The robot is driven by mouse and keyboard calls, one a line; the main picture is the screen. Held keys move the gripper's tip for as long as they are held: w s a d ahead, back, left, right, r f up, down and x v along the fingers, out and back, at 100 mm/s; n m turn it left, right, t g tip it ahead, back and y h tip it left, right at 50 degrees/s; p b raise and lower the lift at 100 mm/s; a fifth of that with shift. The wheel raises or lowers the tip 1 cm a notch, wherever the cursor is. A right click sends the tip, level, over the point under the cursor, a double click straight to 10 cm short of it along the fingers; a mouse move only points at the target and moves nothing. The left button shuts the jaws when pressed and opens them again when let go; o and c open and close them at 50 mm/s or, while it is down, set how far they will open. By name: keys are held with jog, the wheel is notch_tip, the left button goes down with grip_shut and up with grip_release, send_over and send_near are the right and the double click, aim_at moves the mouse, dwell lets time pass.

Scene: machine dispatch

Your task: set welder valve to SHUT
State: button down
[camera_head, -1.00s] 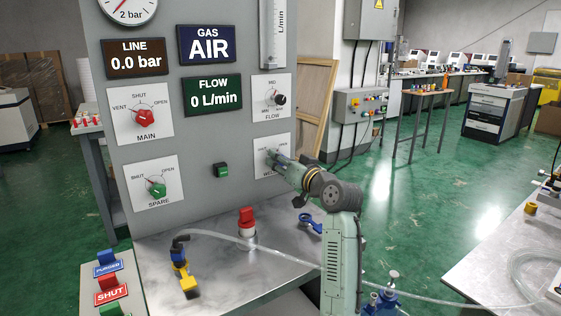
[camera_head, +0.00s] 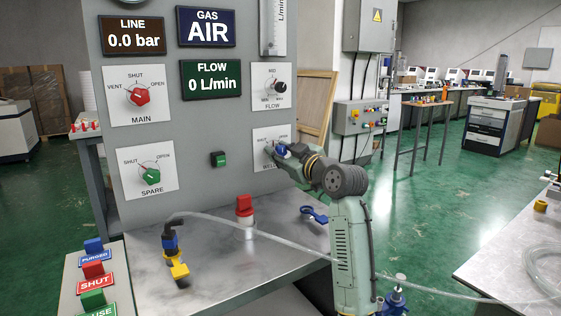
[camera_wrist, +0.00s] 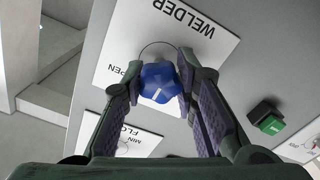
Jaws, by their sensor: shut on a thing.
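The welder valve is a blue knob (camera_wrist: 160,82) with a short white mark, on a white plate (camera_wrist: 122,45) lettered WELDER. The plate appears upside down in the wrist view. My gripper (camera_wrist: 158,92) is shut on the knob, with one finger on each side. The white mark points toward the bottom of the wrist view. The OPEN label is partly visible left of the knob; the SHUT label is hidden there. In the head view my gripper (camera_head: 277,151) is at the plate (camera_head: 259,134) on the panel's lower right, and covers part of it.
The FLOW knob (camera_head: 278,87) is just above, and a green button (camera_head: 218,159) is to the left. MAIN (camera_head: 138,96) and SPARE (camera_head: 150,176) knobs sit further left. A hose (camera_head: 290,243) and a red-topped part (camera_head: 244,206) are on the bench below.

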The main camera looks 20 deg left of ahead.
jog(key=n+b, duration=0.2)
jog(key=n, duration=0.2)
jog(key=shift+f+n, duration=0.15)
jog(key=shift+n, duration=0.15)
jog(key=n+b, duration=0.1)
jog(key=n, duration=0.3)
jog(key=shift+b, duration=0.4)
jog(key=shift+n, duration=0.3)
jog(key=c, duration=1.2)
grip_release()
jog(key=shift+c, duration=0.2)
jog(key=v, duration=1.2)
